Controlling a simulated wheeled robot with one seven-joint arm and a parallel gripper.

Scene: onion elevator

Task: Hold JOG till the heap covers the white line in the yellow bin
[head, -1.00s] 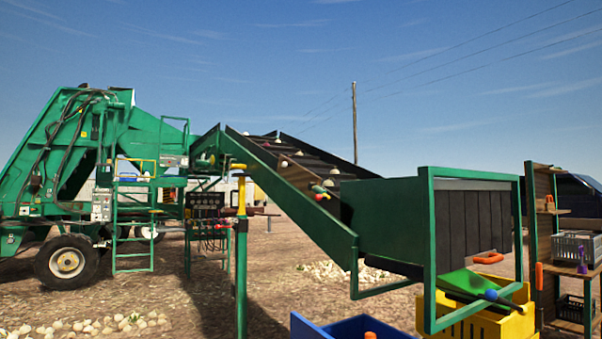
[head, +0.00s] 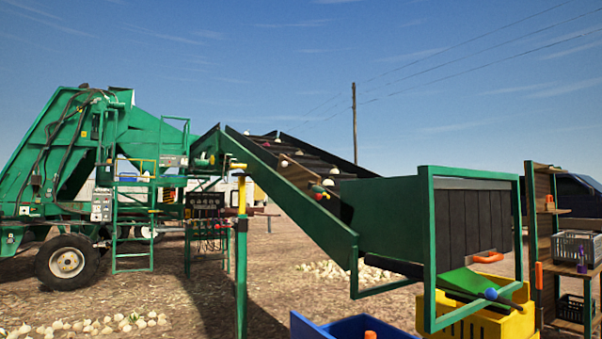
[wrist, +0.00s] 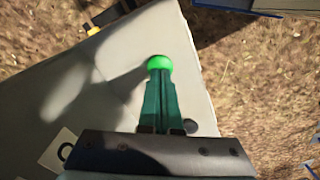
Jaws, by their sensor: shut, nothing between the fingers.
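In the wrist view my gripper (wrist: 160,68) is shut and empty, its fingers together. Its tips are at a round bright green button (wrist: 159,62) on a pale grey panel (wrist: 110,75). The tips overlap the button in the picture; I cannot tell whether it is pressed in. A white label (wrist: 60,150) is partly cut off, so I cannot read it as JOG. In the head view the yellow bin (head: 518,325) stands at the lower right under the elevator's end (head: 475,230). Its inside, any white line and any heap are hidden. My gripper is not in the head view.
A few onions (head: 334,171) sit on the dark elevator belt. A blue bin (head: 345,328) is at the bottom edge. A wooden shelf (head: 545,225) with grey crates (head: 572,245) stands at the right. A green post (head: 241,285) stands left of the blue bin.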

